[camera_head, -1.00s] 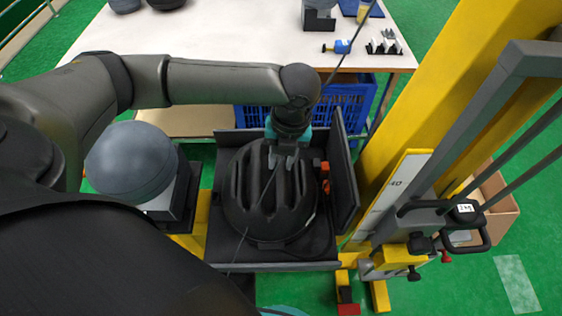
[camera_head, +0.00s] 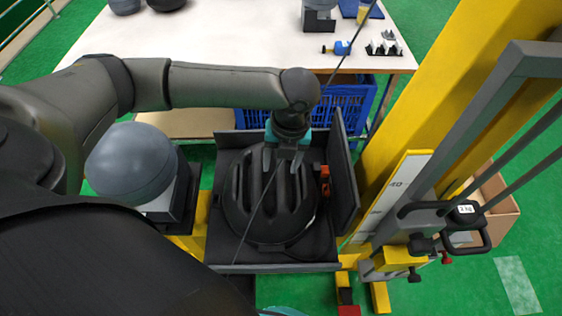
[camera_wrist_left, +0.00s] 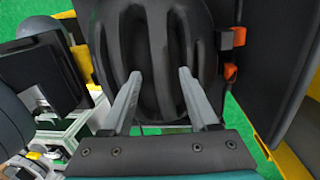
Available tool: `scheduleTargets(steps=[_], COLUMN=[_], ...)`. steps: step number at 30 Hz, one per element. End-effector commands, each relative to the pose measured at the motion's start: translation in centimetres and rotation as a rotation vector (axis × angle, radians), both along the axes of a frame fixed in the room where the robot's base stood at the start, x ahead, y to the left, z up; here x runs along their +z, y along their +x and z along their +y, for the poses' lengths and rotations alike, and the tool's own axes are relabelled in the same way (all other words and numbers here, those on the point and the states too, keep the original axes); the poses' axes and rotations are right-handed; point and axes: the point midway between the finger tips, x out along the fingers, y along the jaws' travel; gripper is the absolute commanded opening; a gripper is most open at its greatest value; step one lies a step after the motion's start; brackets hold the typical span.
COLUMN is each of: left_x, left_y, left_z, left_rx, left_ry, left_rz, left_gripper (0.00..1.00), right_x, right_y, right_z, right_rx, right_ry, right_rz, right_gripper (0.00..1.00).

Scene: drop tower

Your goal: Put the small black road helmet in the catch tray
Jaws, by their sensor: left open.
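The black road helmet (camera_head: 267,197), ribbed with long vents, sits inside the dark grey catch tray (camera_head: 235,139) in the head view. My left gripper (camera_head: 284,157) is over the far part of the helmet, pointing down. In the left wrist view the helmet (camera_wrist_left: 155,55) fills the top middle, and the two fingers of my left gripper (camera_wrist_left: 158,90) are spread apart in front of its shell. Whether the fingertips touch the shell cannot be told. The helmet's underside is hidden. My right gripper is not in view.
A grey ball-shaped form (camera_head: 131,163) stands left of the tray. A yellow column (camera_head: 430,110) with a scale and a grey frame rises on the right. A white table (camera_head: 230,35) and a blue crate (camera_head: 350,103) are behind. The tray's raised side wall (camera_head: 344,172) stands close right of the helmet.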

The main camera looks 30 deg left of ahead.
Motion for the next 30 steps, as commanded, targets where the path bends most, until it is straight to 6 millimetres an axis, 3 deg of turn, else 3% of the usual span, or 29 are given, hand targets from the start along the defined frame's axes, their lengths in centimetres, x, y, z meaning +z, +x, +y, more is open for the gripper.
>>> scheduleTargets(steps=[16, 21, 30], left_x=[10.2, 11.6, 11.8], left_y=[0.3, 0.3, 0.2], left_z=[-1.3, -1.5, -1.5], left_rx=[-0.001, 0.001, 0.001], left_ry=[-0.003, -0.001, -0.002], left_rz=[-0.005, -0.002, -0.001], left_gripper=[0.6, 0.6, 0.6], right_x=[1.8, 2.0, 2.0], right_y=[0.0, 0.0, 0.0], right_z=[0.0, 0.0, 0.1], right_rx=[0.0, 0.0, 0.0], right_ry=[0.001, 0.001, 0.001], right_rz=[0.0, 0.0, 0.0], right_gripper=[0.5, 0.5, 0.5])
